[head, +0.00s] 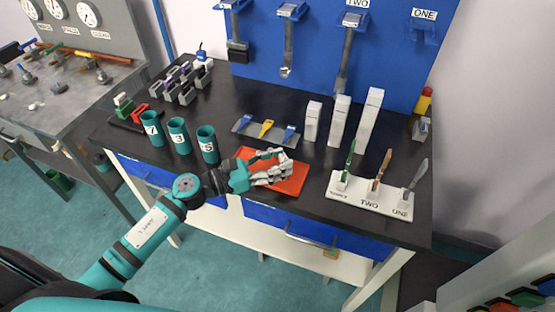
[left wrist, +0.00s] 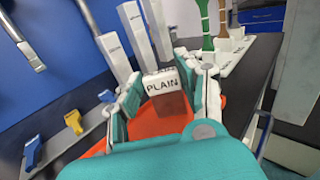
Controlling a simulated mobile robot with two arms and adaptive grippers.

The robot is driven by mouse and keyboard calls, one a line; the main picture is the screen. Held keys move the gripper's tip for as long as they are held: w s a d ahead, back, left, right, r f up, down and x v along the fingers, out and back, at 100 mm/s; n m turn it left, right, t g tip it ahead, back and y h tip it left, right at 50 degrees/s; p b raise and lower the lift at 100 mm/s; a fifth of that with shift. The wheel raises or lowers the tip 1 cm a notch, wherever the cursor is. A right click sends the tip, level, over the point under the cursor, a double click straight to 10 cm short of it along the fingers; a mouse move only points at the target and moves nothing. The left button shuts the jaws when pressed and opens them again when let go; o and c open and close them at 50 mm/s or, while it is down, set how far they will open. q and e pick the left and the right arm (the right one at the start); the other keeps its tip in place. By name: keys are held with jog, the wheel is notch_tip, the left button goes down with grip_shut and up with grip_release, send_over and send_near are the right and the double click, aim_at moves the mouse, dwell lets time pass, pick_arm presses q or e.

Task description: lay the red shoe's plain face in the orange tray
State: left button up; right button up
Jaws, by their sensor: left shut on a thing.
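My left gripper (head: 272,167) reaches in over the orange tray (head: 291,184) at the table's front edge. In the left wrist view the gripper (left wrist: 168,92) is shut on a small block, which I take for the red shoe (left wrist: 172,106). Its white face reads PLAIN and its dark red side shows below. The PLAIN face is turned toward the wrist camera. The orange tray (left wrist: 158,128) shows beneath and around the block. In the head view the fingers hide the shoe. I cannot tell whether it touches the tray. My right gripper is not in view.
Numbered teal cups (head: 179,136) stand left of the tray. A grey rack (head: 265,131) with blue and yellow pieces lies behind it. White blocks (head: 338,121) stand behind right, and a white stand (head: 372,192) with upright tools is at right. Red and green pieces (head: 138,115) sit far left.

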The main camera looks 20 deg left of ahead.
pick_arm(q)
jog(key=shift+f, duration=0.2)
jog(key=o, duration=1.1)
jog(key=shift+r, duration=0.1)
jog(key=shift+o, duration=0.3)
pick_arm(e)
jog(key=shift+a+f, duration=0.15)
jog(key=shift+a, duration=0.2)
